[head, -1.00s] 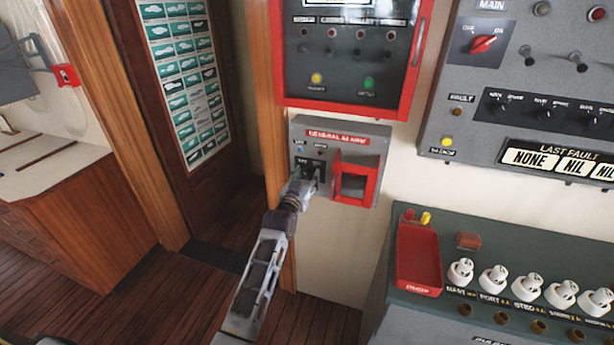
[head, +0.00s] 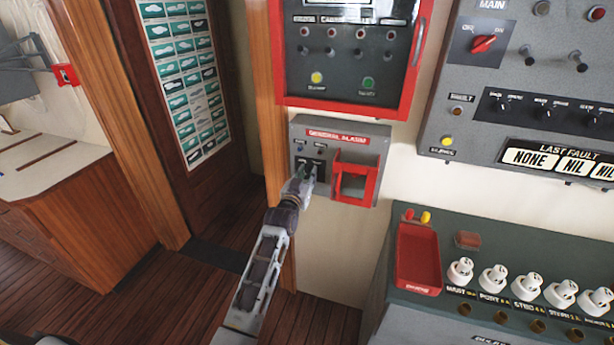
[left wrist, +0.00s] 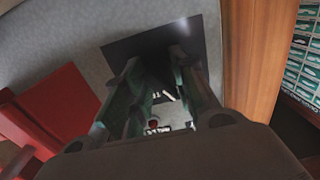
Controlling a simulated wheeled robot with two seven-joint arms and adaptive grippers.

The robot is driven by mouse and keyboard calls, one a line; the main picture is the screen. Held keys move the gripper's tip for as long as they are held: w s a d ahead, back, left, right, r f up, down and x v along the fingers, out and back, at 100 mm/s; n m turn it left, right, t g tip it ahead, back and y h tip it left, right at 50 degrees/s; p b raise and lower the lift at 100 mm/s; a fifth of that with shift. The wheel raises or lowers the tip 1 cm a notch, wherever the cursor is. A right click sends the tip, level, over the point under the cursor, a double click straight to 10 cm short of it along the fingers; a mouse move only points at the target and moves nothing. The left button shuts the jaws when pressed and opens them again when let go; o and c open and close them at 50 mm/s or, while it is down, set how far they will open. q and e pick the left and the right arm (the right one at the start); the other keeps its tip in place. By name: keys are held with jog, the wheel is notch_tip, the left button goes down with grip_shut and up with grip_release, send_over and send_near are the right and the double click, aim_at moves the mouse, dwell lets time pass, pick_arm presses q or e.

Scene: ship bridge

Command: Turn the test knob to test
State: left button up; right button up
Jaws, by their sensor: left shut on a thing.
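The grey general alarm box (head: 373,138) is on the wall in the middle of the head view. It has a red title strip and a red square frame (head: 355,182) at its right. My left gripper (head: 305,177) is at the black plate (head: 319,163) on the box's lower left, left of the red frame. In the left wrist view my left gripper (left wrist: 158,92) has its two fingers against the black plate (left wrist: 150,42), shut on the test knob. The knob is mostly hidden between the fingers, and its pointing direction cannot be told. My right gripper is not in view.
A red-framed panel (head: 421,48) hangs just above the box. A grey main panel (head: 450,90) is at the right. A green console with white knobs (head: 460,270) and a red tray (head: 418,260) stands below right. A wooden post (head: 265,100) is close left of the box.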

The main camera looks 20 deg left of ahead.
pick_arm(q)
jog(key=shift+m, duration=0.3)
jog(key=shift+m+p, duration=0.95)
jog(key=shift+m, duration=0.25)
jog(key=m+p, duration=0.1)
jog(key=m, duration=0.1)
jog(key=shift+m, duration=0.3)
jog(key=m, duration=0.3)
jog(key=shift+m+p, duration=0.35)
jog(key=shift+m, duration=0.05)
jog(key=m, duration=0.4)
jog(key=shift+a, duration=0.1)
jog(key=shift+o, duration=0.3)
jog(key=shift+m, duration=0.3)
jog(key=o, duration=1)
